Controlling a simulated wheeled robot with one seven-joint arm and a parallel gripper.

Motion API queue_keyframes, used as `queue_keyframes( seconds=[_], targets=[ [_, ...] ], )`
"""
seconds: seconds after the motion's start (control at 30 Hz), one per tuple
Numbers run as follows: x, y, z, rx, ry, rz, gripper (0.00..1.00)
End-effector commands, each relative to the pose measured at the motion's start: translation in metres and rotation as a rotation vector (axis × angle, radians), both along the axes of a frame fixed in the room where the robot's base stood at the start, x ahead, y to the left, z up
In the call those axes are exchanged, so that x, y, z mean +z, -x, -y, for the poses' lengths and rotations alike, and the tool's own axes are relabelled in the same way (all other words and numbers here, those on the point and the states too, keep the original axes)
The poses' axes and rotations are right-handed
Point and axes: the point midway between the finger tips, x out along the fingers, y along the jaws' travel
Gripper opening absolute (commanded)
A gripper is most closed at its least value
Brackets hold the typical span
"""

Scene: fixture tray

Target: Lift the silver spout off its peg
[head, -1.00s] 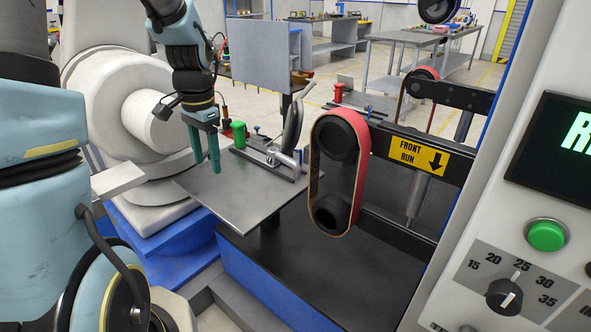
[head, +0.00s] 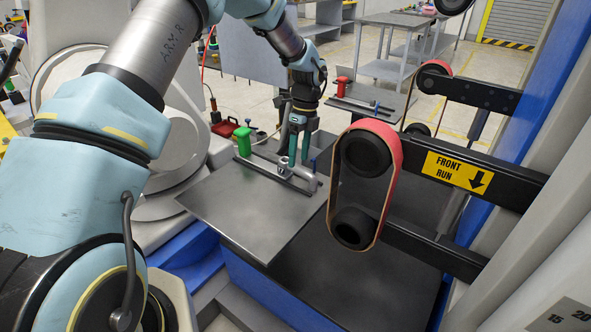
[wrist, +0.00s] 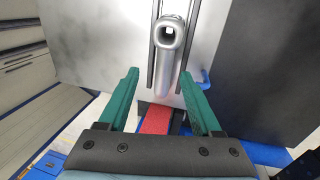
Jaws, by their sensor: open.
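The silver spout (wrist: 170,70) shows in the wrist view as a shiny tube with a square-holed round end, standing over a dark slotted rail. My gripper (wrist: 160,76) is open, with one green finger on each side of the spout's lower part; I cannot tell whether either touches it. In the head view my gripper (head: 293,164) points down over the fixture, and the silver spout (head: 312,182) is partly hidden around the fingers. The peg is hidden from both views.
A green-handled clamp (head: 243,142) stands just left of the gripper on the metal plate (head: 245,215). A belt sander with a red belt (head: 398,165) stands close on the right. The plate's front is clear.

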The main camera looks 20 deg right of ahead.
Motion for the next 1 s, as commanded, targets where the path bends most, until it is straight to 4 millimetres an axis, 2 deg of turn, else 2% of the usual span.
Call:
queue_keyframes(
  seconds=[0.17, 0.4, 0.7, 0.77, 1.0],
  targets=[
    [-0.014, 0.000, -0.001, 0.000, -0.002, -0.002, 0.66],
    [-0.047, 0.000, -0.004, -0.001, -0.002, -0.001, 0.66],
    [-0.054, 0.000, -0.005, 0.001, 0.000, 0.002, 0.66],
    [-0.054, 0.000, -0.005, 0.001, 0.000, 0.002, 0.61],
    [-0.054, 0.000, -0.005, 0.001, 0.001, 0.001, 0.34]
  ],
)
